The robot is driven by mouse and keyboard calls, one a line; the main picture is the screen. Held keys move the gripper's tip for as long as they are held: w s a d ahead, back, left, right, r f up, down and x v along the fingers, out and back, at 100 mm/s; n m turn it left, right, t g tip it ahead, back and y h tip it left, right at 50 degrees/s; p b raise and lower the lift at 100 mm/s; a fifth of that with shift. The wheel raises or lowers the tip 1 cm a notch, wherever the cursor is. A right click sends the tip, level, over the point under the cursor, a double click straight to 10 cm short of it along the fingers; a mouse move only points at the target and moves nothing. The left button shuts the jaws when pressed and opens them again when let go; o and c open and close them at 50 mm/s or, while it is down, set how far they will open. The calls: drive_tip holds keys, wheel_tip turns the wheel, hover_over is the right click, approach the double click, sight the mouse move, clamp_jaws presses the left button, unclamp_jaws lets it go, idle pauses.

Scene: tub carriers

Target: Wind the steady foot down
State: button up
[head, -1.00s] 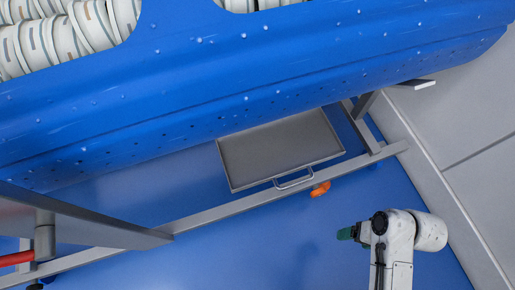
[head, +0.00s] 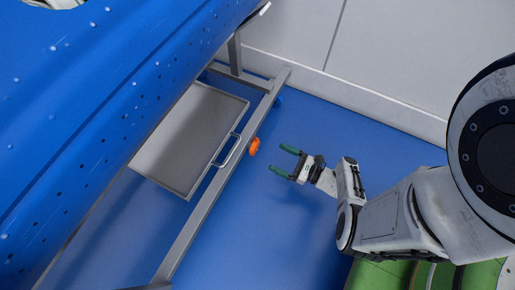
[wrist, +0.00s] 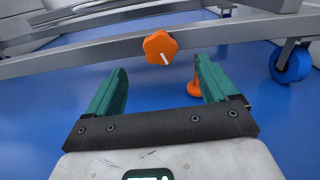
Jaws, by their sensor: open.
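An orange lobed knob (head: 254,146) with a white mark sits at the carrier's lower grey rail; it also shows in the wrist view (wrist: 160,47). In the wrist view an orange foot (wrist: 194,88) shows lower down, near the blue floor, partly hidden by the right finger. I cannot tell whether it touches the floor. My gripper (head: 284,160) has green fingers, is open and empty, and points at the knob from a short distance. In the wrist view the knob lies between and beyond the fingertips (wrist: 160,70), apart from them.
The lower rail (head: 220,178) runs behind the knob. A grey tray with a handle (head: 190,140) lies beyond it, under the big blue tub (head: 90,110). A blue castor (wrist: 291,63) stands at right in the wrist view. The floor around my gripper is clear.

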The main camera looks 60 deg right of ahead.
sight(256, 148)
drive_tip(key=w+b, duration=0.1)
drive_tip(key=w, duration=0.8)
drive_tip(key=shift+w+a+b, duration=0.15)
drive_tip(key=shift+a+b, duration=0.05)
drive_tip(key=shift+b, duration=0.1)
drive_tip(key=shift+c, duration=0.5)
drive_tip(key=c, duration=1)
drive_tip(key=shift+o, duration=0.2)
drive_tip(key=shift+n, duration=0.5)
